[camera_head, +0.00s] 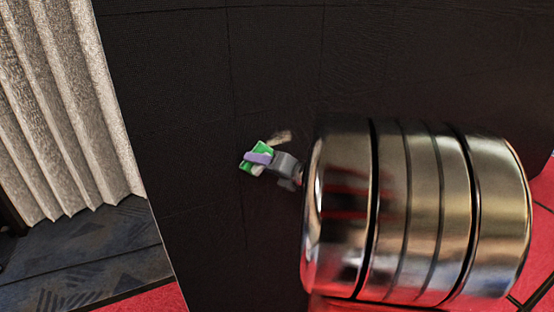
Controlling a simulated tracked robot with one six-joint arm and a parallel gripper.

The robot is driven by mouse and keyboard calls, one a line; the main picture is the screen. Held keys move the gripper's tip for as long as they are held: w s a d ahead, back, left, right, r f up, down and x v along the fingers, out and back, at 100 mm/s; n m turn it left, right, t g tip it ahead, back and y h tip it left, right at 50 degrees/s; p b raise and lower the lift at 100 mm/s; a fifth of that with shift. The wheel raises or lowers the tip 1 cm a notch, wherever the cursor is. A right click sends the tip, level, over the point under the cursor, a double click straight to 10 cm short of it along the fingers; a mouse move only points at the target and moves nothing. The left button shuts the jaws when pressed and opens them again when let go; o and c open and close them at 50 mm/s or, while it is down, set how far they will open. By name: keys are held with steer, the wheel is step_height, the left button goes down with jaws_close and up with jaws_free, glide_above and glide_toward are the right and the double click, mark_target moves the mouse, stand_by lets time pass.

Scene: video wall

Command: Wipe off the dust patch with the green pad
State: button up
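The green pad (264,147) is at my gripper (252,161), in front of the dark video wall. A purple finger of the gripper crosses the pad, and green shows above and to the left of it. The gripper appears shut on the pad. The dust patch (283,136) is a small pale tan smudge on the wall, just above and to the right of the pad. In the picture a small gap lies between pad and smudge. I cannot tell whether the pad touches the wall.
The dark video wall (190,110) has thin panel seams and is bare around the gripper. My shiny arm hides its lower right part. A pale pleated curtain (75,110) hangs at the left, above dark patterned flooring (85,255). Red floor (150,300) shows along the bottom.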

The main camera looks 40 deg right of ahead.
mark_target(270, 150)
steer(key=shift+a, duration=0.15)
steer(key=shift+w+r, duration=0.15)
steer(key=shift+r, duration=1.45)
steer(key=shift+s+d+f, duration=0.1)
steer(key=shift+s+d, duration=0.1)
steer(key=shift+d, duration=0.45)
steer(key=shift+s+d+r, duration=0.1)
steer(key=shift+s+d, duration=0.15)
steer(key=shift+d, duration=0.45)
steer(key=shift+s+d+f, duration=0.1)
steer(key=shift+s+d, duration=0.1)
steer(key=shift+d, duration=0.45)
steer(key=shift+s+d, duration=0.25)
steer(key=shift+d, duration=0.75)
steer(key=shift+s+d, duration=0.2)
steer(key=shift+d, duration=0.8)
